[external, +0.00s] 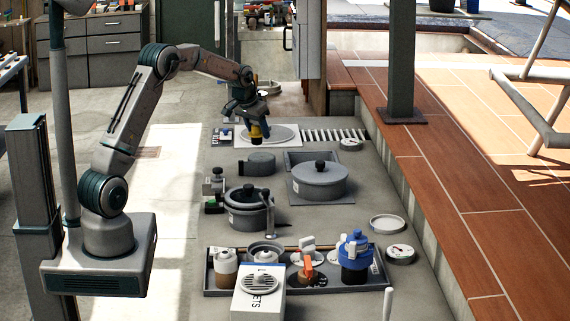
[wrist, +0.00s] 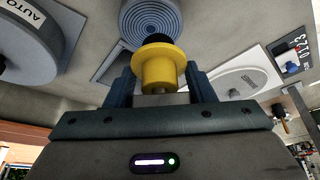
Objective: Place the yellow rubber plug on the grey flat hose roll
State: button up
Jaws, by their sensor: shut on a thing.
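My gripper (external: 254,120) is shut on the yellow rubber plug (external: 257,132) and holds it above the floor, near the round disc on the white plate. In the wrist view the plug (wrist: 160,72) is between the two fingers of the gripper (wrist: 165,85), with its wide flange and a black part facing away from me. The grey flat hose roll (external: 261,163) lies flat on the floor, nearer the external camera than the plug. In the wrist view its ringed coil (wrist: 150,18) shows beyond the plug, apart from it and partly covered by its black end.
A white plate with a round disc (external: 284,134) lies behind the roll. A large grey lidded pot (external: 320,182) stands at its right, another pot (external: 246,216) in front. A tray (external: 215,290) holds bottles and fittings. A brown tiled ledge (external: 440,180) rises at right.

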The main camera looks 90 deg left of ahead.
aim_at(255, 134)
jog(key=shift+a+f+p, duration=0.1)
jog(key=shift+f+p, duration=0.3)
jog(key=shift+f, duration=1.65)
jog(key=shift+f, duration=0.1)
jog(key=o, duration=1)
